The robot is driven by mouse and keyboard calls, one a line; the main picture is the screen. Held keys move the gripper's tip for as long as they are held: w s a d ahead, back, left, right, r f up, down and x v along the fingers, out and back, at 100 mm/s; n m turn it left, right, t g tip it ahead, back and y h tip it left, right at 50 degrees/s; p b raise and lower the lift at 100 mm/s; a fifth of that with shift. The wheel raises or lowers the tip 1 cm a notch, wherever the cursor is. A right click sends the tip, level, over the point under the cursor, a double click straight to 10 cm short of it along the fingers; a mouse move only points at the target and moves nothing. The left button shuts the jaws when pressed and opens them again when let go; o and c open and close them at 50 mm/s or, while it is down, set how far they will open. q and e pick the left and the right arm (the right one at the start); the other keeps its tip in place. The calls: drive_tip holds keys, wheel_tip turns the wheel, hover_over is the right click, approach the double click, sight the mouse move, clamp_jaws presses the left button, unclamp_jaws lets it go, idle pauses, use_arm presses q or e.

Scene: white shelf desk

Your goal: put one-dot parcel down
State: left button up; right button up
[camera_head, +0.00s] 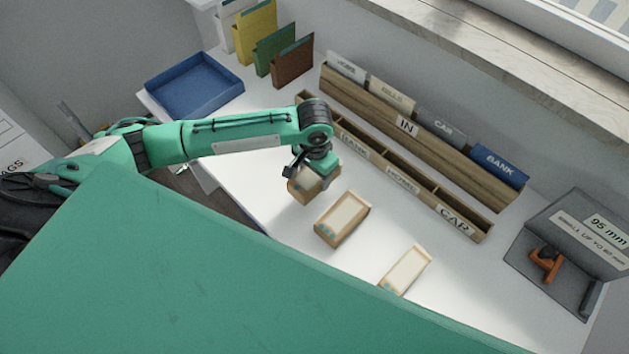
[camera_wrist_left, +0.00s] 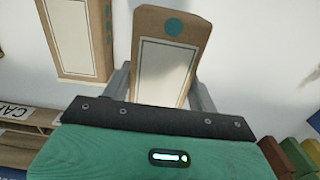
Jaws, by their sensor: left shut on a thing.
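The one-dot parcel (camera_wrist_left: 164,65) is a brown box with a pale label and one teal dot, seen up close in the left wrist view. My left gripper (camera_wrist_left: 160,88) has a finger on each side of it and is shut on it. In the head view the left gripper (camera_head: 316,175) points down over the desk, and the parcel (camera_head: 304,187) shows partly below it. I cannot tell whether the parcel touches the desk. My right gripper is not in view.
Two other parcels lie on the white desk, one close by (camera_head: 342,218) and one nearer the front (camera_head: 405,270). Behind stand a wooden sorter (camera_head: 463,228) and a file rack (camera_head: 480,185). A blue tray (camera_head: 195,85) is at back left, a grey gauge (camera_head: 560,245) at right.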

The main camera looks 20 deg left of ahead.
use_arm(q)
drive_tip(key=shift+f, duration=2.4)
drive_tip(key=o, duration=1.1)
drive_tip(key=shift+f, duration=0.1)
